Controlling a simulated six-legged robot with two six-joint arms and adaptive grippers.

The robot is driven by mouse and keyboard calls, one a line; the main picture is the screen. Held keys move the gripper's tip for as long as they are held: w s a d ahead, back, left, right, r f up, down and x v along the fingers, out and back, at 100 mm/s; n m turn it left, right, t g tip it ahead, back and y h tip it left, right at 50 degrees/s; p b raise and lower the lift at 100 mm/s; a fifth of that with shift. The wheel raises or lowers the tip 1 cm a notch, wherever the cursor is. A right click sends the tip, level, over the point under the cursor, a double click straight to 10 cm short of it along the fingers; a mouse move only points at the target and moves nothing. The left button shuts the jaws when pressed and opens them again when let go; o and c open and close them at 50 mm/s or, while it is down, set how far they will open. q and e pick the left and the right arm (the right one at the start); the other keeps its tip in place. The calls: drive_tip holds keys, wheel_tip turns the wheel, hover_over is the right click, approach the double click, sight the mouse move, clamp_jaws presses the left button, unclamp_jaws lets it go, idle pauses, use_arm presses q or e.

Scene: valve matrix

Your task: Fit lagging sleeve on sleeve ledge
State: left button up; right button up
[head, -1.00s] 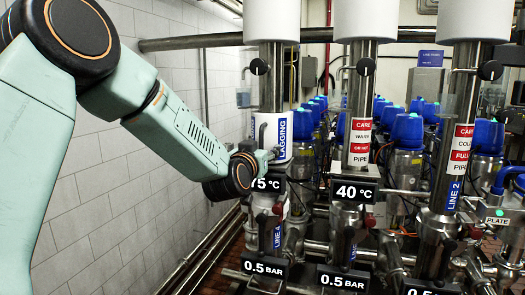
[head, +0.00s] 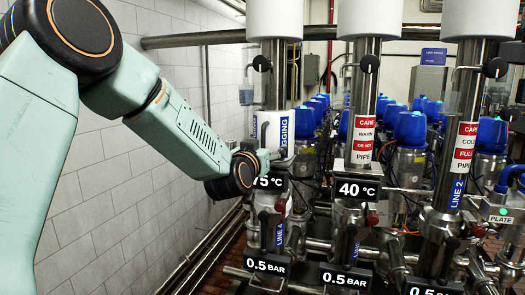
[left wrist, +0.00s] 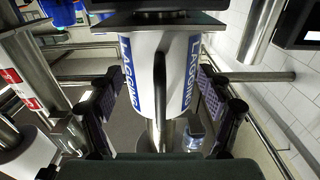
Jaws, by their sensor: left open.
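The lagging sleeve (head: 273,121) is white with a blue LAGGING label and surrounds the leftmost steel pipe, just above the 75 °C sign. My left gripper (head: 268,158) is at the sleeve's lower part. In the left wrist view its open fingers (left wrist: 160,105) stand either side of the sleeve, with gaps. My right gripper is out of view.
Two more steel pipes stand to the right, one with a 40 °C sign (head: 357,190) and one marked LINE 2 (head: 455,190). Blue-capped valves (head: 410,128) crowd behind them. A tiled wall (head: 110,190) closes the left side. Gauges marked 0.5 BAR (head: 266,263) sit low.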

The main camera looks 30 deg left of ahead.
use_arm(q)
drive_tip(key=v, duration=1.2)
drive_tip(key=x, duration=1.2)
drive_tip(key=shift+r, duration=0.25)
